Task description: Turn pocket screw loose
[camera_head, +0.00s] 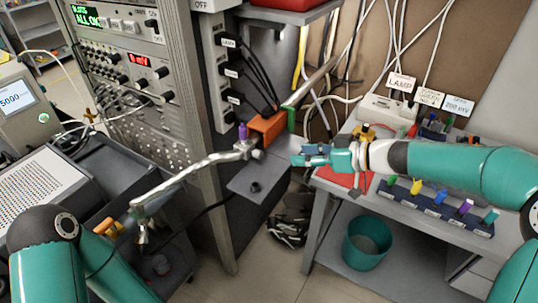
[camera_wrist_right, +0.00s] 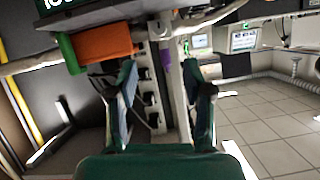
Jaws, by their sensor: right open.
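I cannot tell for sure which part is the pocket screw. A purple knob (camera_head: 242,131) stands upright on a clamp at the right end of a bent metal pipe (camera_head: 190,168), beside an orange block (camera_head: 267,128). The right wrist view also shows the purple knob (camera_wrist_right: 166,58), the orange block (camera_wrist_right: 103,42) and the pipe. My right gripper (camera_head: 302,155) is open and empty, to the right of the orange block and apart from it. In the right wrist view its fingers (camera_wrist_right: 163,85) stand wide apart, with the purple knob beyond the gap.
An instrument rack (camera_head: 140,70) stands at the left. A bench (camera_head: 330,185) with a red mat (camera_head: 345,178) and a row of coloured-handled tools (camera_head: 440,207) lies under my right arm. A teal bin (camera_head: 366,245) sits below. Cables hang behind the orange block.

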